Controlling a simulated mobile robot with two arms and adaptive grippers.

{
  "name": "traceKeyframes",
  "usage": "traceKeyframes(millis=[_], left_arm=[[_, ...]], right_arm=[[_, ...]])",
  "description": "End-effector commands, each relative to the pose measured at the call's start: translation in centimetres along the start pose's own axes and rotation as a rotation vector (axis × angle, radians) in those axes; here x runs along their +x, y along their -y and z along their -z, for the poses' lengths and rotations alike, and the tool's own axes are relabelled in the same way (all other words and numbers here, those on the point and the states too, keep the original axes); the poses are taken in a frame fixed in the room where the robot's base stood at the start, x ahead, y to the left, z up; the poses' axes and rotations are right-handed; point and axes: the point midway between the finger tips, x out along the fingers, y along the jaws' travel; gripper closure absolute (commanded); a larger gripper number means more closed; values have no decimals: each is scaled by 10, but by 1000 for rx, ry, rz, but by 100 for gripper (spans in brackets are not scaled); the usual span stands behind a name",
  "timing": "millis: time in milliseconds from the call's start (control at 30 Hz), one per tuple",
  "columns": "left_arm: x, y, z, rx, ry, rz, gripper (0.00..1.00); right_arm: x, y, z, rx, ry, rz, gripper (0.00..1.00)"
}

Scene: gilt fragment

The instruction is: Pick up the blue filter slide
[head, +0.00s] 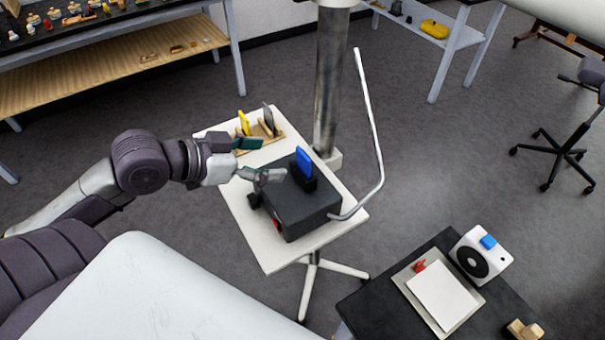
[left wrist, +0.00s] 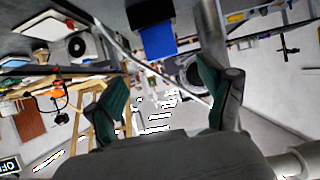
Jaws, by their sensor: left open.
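The blue filter slide (head: 304,161) stands upright in a holder on top of a dark box (head: 292,207) on a small white table (head: 262,243). In the left wrist view the blue slide (left wrist: 157,41) shows at the top middle, beyond the fingertips. My left gripper (head: 259,159) is open and empty, just left of the slide and apart from it. Its two green-padded fingers also show in the left wrist view (left wrist: 160,90), spread on either side. The slide's lower end is hidden in the dark holder. My right gripper is not in view.
A wooden rack (head: 268,145) with a yellow slide (head: 244,122) and a dark slide (head: 268,118) stands behind the gripper. A bent pale rod (head: 368,110) rises right of the box. A dark table (head: 368,303) holds a white device (head: 482,253) at lower right.

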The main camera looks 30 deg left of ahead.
Motion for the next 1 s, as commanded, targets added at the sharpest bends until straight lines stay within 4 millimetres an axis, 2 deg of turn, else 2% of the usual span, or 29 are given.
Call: traceKeyframes(millis=[33, 100, 367, 567, 833, 1000], left_arm=[[11, 0, -6, 7, -5, 1, 19], [18, 1, -3, 6, -5, 5, 19], [38, 1, 0, 0, -2, 4, 19], [46, 2, 2, -3, -2, 5, 19], [81, 2, 3, -5, -3, 5, 19], [92, 2, 1, -1, -1, 5, 19]], right_arm=[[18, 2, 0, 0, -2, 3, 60], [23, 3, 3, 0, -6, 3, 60], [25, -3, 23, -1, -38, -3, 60], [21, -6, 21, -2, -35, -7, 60], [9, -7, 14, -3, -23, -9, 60], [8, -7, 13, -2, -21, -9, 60]])
